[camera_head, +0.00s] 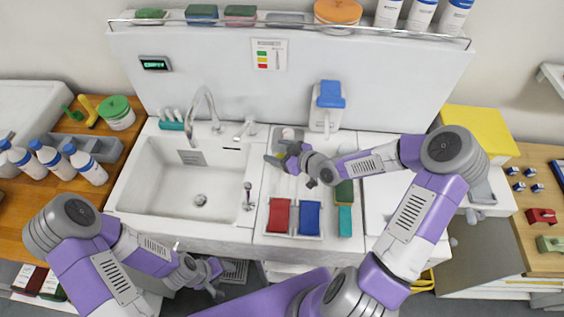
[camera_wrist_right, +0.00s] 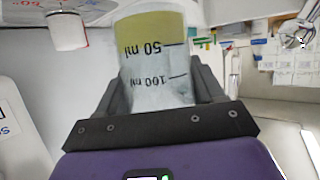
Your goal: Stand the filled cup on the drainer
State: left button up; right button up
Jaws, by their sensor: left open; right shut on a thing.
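A clear measuring cup (camera_wrist_right: 152,92) with 50 ml and 100 ml marks sits between the fingers of my right gripper (camera_wrist_right: 158,80). Yellowish liquid shows at the 50 ml end. In the head view my right gripper (camera_head: 283,158) is shut on the cup (camera_head: 287,134), over the back of the white drainer area (camera_head: 261,190) right of the sink. The gripper partly hides the cup there, and I cannot tell whether its base touches anything. My left gripper (camera_head: 216,279) is open and empty, low in front of the sink.
The sink (camera_head: 165,185) with its tap (camera_head: 203,105) is to the left. A dispenser with a blue top (camera_head: 329,95) is behind. A red cloth (camera_head: 278,215) and a blue cloth (camera_head: 309,218) lie at the front, with green and teal items (camera_head: 345,220) beside them.

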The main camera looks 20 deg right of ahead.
jog(key=shift+f, duration=1.95)
jog(key=shift+b, duration=0.3)
jog(key=shift+f, duration=0.2)
jog(key=o, duration=1.2)
jog(key=shift+r, duration=0.15)
